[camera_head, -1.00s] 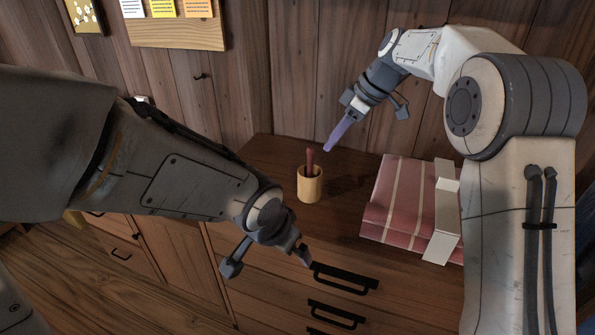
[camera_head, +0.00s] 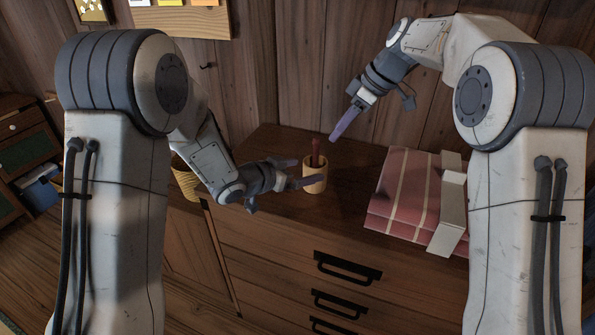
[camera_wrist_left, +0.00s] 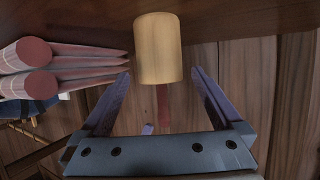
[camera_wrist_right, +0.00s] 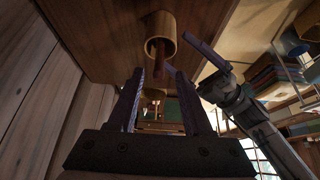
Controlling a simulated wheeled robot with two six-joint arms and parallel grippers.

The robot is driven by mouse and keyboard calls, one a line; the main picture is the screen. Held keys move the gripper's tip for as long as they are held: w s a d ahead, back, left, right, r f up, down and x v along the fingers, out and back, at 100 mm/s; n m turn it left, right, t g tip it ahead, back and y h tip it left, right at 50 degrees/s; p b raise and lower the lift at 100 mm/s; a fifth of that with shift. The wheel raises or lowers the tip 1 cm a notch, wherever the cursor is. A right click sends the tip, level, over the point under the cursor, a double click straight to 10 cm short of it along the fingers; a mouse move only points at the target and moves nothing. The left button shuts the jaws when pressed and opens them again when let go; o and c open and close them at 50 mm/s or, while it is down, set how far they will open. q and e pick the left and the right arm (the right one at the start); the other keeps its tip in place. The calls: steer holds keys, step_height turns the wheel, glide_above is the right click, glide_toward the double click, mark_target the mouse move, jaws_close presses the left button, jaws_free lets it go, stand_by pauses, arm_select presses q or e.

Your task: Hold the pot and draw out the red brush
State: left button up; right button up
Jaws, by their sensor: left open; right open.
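The tan cylindrical pot (camera_head: 314,178) stands upright on the dark wooden chest top. The red brush (camera_head: 317,150) sticks up out of it. In the left wrist view the pot (camera_wrist_left: 158,45) lies between and just beyond the two fingertips, with the brush (camera_wrist_left: 163,105) showing; contact cannot be told. My right gripper (camera_head: 334,139) is open, empty and above the pot, pointing down. The right wrist view shows the pot (camera_wrist_right: 161,22) and brush (camera_wrist_right: 157,50) beyond its fingertips.
A red striped bundle (camera_head: 405,200) with a white strip (camera_head: 451,205) lies on the chest to the right of the pot. A yellow woven basket (camera_head: 185,182) stands at the left. A wooden wall rises behind.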

arm_select(q)
steer(key=x, duration=0.8)
steer(key=shift+w+d+f, duration=0.15)
steer(key=shift+w, duration=0.05)
